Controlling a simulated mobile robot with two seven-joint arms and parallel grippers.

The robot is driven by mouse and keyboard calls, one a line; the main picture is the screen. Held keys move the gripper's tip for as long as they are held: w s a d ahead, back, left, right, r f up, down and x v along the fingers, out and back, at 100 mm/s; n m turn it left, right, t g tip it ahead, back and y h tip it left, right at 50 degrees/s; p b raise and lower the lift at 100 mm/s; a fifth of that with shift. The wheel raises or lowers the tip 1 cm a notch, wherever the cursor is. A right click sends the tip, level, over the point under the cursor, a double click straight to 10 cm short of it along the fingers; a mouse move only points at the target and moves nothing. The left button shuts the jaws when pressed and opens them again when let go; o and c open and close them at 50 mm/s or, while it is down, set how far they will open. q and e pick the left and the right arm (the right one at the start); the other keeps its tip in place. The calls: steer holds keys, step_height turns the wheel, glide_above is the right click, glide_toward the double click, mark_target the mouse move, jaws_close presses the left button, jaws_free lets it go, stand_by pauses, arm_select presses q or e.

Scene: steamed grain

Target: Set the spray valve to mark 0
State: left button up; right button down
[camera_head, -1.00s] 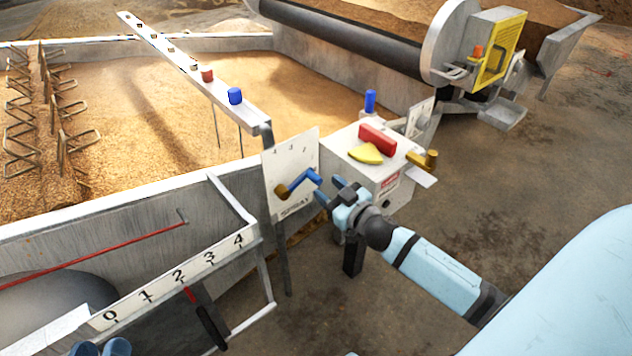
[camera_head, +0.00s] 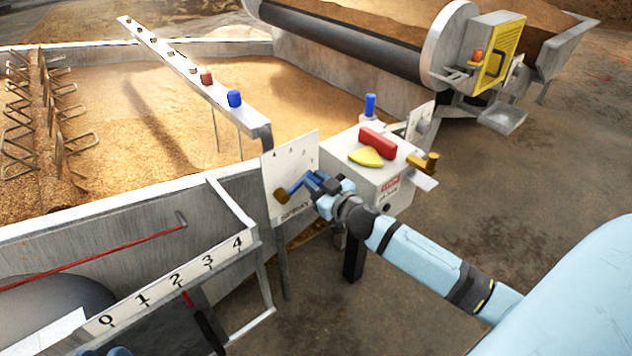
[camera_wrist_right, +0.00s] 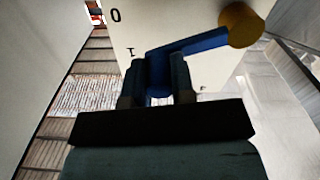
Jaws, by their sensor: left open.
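The spray valve is a white upright plate (camera_head: 276,172) with a brass hub (camera_head: 281,197) and a blue lever (camera_head: 296,186). My right gripper (camera_head: 313,188) is at the lever's outer end and hides part of it. In the right wrist view the lever (camera_wrist_right: 195,44) runs left from the brass hub (camera_wrist_right: 240,25). Its end lies between the two fingers of my right gripper (camera_wrist_right: 158,88), beside mark 1 (camera_wrist_right: 130,53); mark 0 (camera_wrist_right: 115,16) is above. Whether the fingers press on it is unclear. My left gripper (camera_head: 107,352) barely shows at the bottom edge, away from the valve.
A white control box (camera_head: 375,165) with a red block and yellow piece stands right behind the plate. A numbered rail (camera_head: 170,280) and red rod (camera_head: 90,256) lie at left. A post-mounted bar (camera_head: 190,70) with knobs stretches over the grain. Ground at right is clear.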

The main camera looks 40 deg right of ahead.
steer(key=shift+d+f+m+p, duration=0.15)
steer(key=shift+f+m+p, duration=0.2)
steer(key=shift+m, duration=0.35)
arm_select(q)
steer(key=shift+t, duration=0.9)
step_height(320, 180, up, 4)
steer(key=shift+s+a+r+p, duration=0.1)
steer(key=shift+a+p, duration=0.05)
steer(key=shift+p, duration=0.9)
arm_select(e)
step_height(320, 180, down, 2)
steer(key=m, duration=0.3)
steer(key=shift+d+f, duration=0.15)
steer(key=shift+f, duration=0.1)
steer(key=c, duration=1)
jaws_free()
steer(key=shift+o, duration=0.2)
